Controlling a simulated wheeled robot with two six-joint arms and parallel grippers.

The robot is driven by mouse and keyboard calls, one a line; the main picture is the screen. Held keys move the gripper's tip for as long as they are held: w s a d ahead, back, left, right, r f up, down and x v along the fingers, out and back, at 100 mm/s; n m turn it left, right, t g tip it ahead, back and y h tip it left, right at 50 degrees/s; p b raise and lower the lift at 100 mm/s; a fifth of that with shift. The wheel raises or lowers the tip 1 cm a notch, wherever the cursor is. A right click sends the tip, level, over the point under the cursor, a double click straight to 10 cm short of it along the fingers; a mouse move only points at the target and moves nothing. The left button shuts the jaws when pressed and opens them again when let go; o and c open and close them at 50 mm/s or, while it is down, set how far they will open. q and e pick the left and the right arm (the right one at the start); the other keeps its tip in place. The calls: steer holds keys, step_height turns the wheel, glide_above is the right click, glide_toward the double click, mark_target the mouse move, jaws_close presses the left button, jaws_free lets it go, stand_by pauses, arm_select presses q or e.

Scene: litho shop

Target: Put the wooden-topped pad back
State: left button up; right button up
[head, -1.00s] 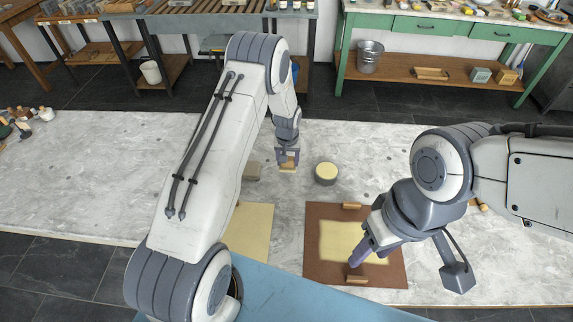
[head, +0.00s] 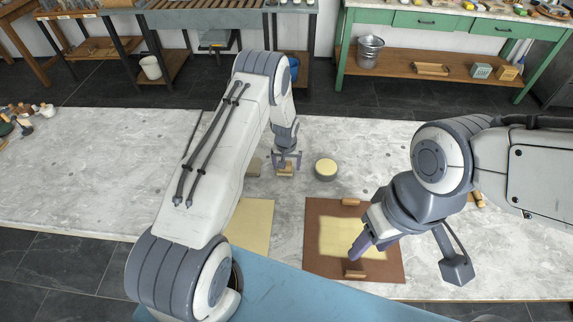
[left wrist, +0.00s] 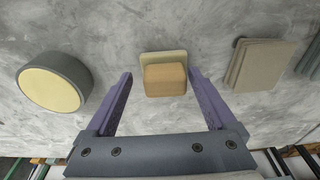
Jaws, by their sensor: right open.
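The wooden-topped pad (head: 285,171) stands upright on the stone worktop, its block-shaped wooden top on a pale base. In the left wrist view the pad (left wrist: 165,80) lies between and beyond the two fingers, with a gap on each side. My left gripper (head: 287,160) is open and empty, just above the pad. Its fingers also show in the left wrist view (left wrist: 160,78). My right gripper (head: 374,244) is open over the brown board (head: 314,262) and the pale sheet (head: 340,235) on it, hiding part of both.
A round grey tin with a pale yellow top (head: 326,169) stands right of the pad. A folded beige stack (left wrist: 262,65) lies on its other side. A pale yellow sheet (head: 252,225) lies nearer. Small wooden blocks (head: 351,202) sit on the board.

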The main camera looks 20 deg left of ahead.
mark_target(286, 174)
arm_select(q)
steer(key=shift+r, duration=0.5)
step_height(286, 174, up, 11)
steer(key=s+b, duration=0.2)
steer(key=s+d+r+m, duration=0.5)
steer(key=s+d+r, duration=0.7)
steer(key=d+r, duration=0.25)
steer(key=s+d+r+m+g, duration=0.1)
steer(key=s+r+m, duration=0.1)
steer(key=s, duration=0.9)
steer(key=s+d+r+m+h, duration=0.1)
steer(key=s+d+r+m, duration=0.1)
steer(key=s, duration=0.9)
steer(key=shift+s+d+r+m+g, duration=0.15)
steer(key=shift+s+r+m+g, duration=0.25)
steer(key=shift+r+m, duration=0.45)
